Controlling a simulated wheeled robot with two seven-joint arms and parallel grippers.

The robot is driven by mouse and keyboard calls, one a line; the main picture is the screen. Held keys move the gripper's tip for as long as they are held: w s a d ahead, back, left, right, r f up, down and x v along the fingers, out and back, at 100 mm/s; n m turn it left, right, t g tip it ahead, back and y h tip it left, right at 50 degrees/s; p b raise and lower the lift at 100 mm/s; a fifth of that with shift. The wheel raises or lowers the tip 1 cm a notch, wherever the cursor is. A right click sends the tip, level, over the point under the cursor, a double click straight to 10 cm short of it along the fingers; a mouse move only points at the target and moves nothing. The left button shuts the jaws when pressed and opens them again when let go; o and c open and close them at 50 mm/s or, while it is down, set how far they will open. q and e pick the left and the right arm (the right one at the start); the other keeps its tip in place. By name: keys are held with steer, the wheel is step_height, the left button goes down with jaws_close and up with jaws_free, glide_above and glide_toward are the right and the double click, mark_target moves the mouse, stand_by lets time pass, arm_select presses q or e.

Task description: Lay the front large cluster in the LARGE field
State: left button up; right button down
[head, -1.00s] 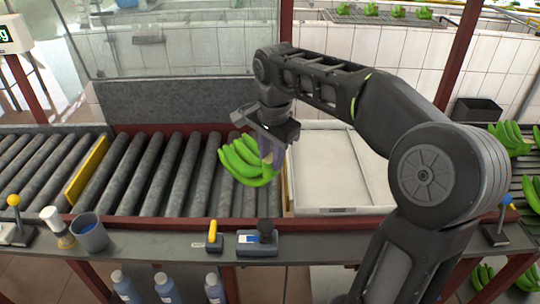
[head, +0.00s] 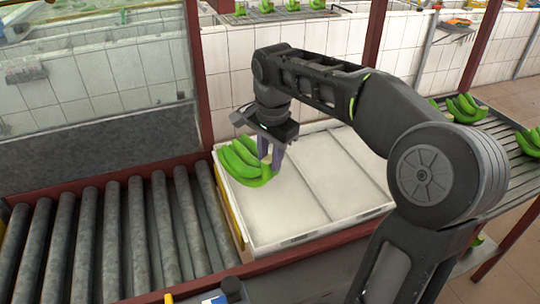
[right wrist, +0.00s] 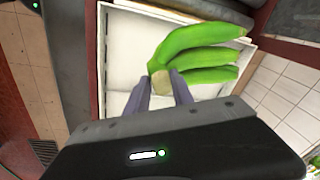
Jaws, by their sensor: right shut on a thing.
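My right gripper (head: 271,156) is shut on the stem end of a green banana cluster (head: 240,162). The cluster hangs to the left of the fingers, over the left part of a white divided tray (head: 318,238). In the right wrist view the bananas (right wrist: 205,57) spread away from the fingertips above the tray (right wrist: 118,60). I cannot tell whether the cluster touches the tray floor. No field label is readable. The visible tray floor is otherwise bare. My left gripper is out of view.
A roller conveyor (head: 110,245) lies left of the tray. A second roller line with more green clusters (head: 464,107) runs at the right. A glass screen (head: 95,75) and a red post (head: 198,80) stand behind. The tray's middle and right parts are free.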

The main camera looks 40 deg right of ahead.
steer(key=shift+w+d+r, duration=0.1)
steer(key=shift+w, duration=0.05)
steer(key=shift+w+d+f+m+h+p, duration=0.25)
steer(key=shift+d+f+m+p, duration=0.2)
steer(key=shift+m, duration=0.25)
steer(key=shift+w+d+f+m+h+p, duration=0.15)
steer(key=shift+w+d+f+m+p, duration=0.25)
steer(key=shift+m, duration=0.3)
steer(key=shift+w+d+f+m+p, duration=0.25)
steer(key=shift+d+f+m, duration=0.2)
steer(key=shift+f+m, duration=0.15)
steer(key=shift+w+d+f+m+p, duration=0.2)
steer(key=shift+d+f+m, duration=0.25)
steer(key=shift+m, duration=0.25)
